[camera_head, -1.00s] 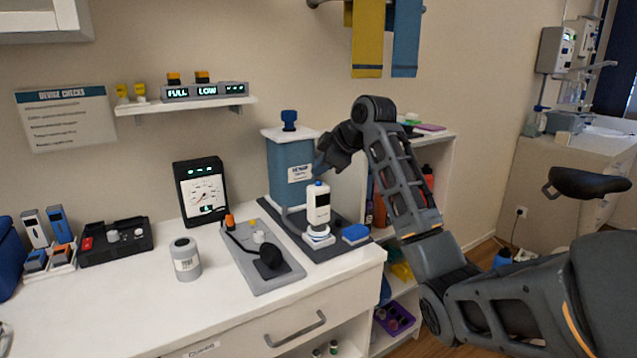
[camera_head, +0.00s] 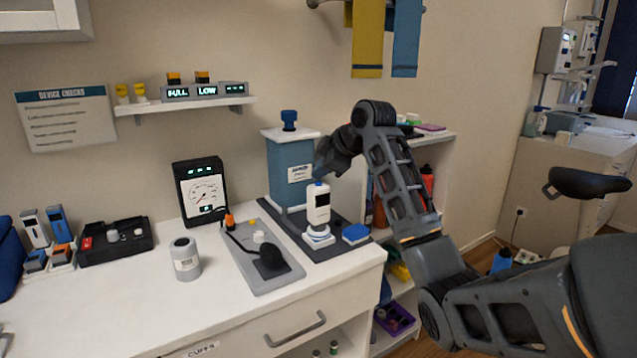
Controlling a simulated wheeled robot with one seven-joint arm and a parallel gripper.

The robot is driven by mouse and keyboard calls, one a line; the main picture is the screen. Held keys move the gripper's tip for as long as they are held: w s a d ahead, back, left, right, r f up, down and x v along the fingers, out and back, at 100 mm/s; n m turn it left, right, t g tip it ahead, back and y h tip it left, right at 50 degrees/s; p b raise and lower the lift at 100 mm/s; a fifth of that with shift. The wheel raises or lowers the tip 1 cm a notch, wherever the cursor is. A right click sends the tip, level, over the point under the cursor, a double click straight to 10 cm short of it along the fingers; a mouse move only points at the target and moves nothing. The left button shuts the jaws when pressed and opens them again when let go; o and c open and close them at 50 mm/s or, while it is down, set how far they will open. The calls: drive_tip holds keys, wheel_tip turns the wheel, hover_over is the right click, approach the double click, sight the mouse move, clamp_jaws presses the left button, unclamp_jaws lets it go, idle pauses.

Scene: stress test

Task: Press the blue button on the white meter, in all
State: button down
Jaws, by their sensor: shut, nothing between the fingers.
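The white meter (camera_head: 318,206) stands upright on a small round white base, on a dark mat at the counter's right end. It has a small dark screen on its face. The blue button (camera_head: 318,184) is on its top. My gripper (camera_head: 320,174) is shut and empty, pointing down just above the meter. Its fingertips are at or very near the button; I cannot tell whether they touch it.
A blue box with a white lid (camera_head: 290,165) stands behind the meter. A grey board with a black knob (camera_head: 262,250) is to the left. A dial gauge (camera_head: 201,190) and a grey canister (camera_head: 186,259) stand farther left.

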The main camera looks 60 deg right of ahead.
drive_tip(key=shift+f, duration=0.45)
idle(0.6)
drive_tip(key=shift+r, duration=0.1)
drive_tip(key=shift+r+p, duration=0.6)
drive_tip(key=shift+r, duration=0.2)
wheel_tip(320, 180, up, 5)
drive_tip(key=p, duration=0.4)
idle(0.8)
